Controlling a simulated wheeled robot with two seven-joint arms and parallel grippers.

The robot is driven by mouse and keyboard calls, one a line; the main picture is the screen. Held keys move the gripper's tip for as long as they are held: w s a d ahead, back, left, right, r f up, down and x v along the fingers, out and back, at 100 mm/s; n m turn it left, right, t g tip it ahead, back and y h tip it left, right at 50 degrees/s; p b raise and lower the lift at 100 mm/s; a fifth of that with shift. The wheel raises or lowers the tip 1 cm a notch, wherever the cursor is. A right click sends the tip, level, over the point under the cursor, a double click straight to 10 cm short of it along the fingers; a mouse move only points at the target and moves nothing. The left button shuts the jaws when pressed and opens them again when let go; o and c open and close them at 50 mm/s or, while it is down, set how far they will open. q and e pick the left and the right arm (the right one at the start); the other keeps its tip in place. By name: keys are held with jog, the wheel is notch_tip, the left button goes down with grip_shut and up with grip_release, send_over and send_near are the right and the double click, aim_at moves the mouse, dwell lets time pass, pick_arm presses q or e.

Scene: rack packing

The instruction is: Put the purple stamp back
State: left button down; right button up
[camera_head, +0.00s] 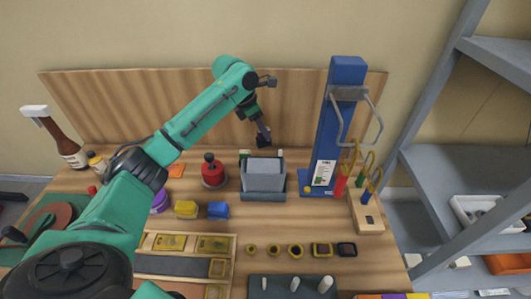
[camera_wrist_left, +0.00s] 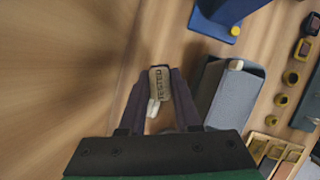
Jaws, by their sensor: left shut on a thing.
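My left gripper (camera_head: 264,137) is shut on a stamp-like thing with a tan plate (camera_wrist_left: 160,84) that reads TESTED in the left wrist view. The gripper is in the air at the back of the table, above and behind a grey box (camera_head: 264,175). The grey box also shows in the left wrist view (camera_wrist_left: 232,103), to the right of the fingers. The held thing's body is mostly hidden by the dark fingers, so I cannot tell its colour. A purple round thing (camera_head: 160,202) shows partly behind my left arm. My right gripper is not in view.
A blue stand (camera_head: 345,125) with a grey wire frame stands right of the box. A wooden block (camera_head: 369,217) holds colored-handled tools. A red-handled thing (camera_head: 212,172), a yellow block (camera_head: 186,209) and a blue block (camera_head: 218,211) are left. A wooden backboard (camera_head: 150,105) closes the rear.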

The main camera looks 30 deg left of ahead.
aim_at(257, 140)
pick_arm(q)
jog(key=f, duration=0.4)
jog(key=f+p, duration=0.1)
jog(key=f, duration=0.3)
jog(key=shift+d+f, duration=0.2)
jog(key=shift+f, duration=0.1)
jog(key=shift+w+f, duration=0.1)
jog(key=shift+f, duration=0.3)
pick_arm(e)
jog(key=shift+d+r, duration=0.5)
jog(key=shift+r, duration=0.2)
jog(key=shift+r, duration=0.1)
pick_arm(q)
jog(key=c, duration=0.6)
grip_release()
jog(key=b+v, duration=0.1)
jog(key=v, duration=1.1)
jog(key=shift+d+r+b, duration=0.1)
jog(key=shift+r+b, duration=0.05)
jog(key=shift+b, duration=0.15)
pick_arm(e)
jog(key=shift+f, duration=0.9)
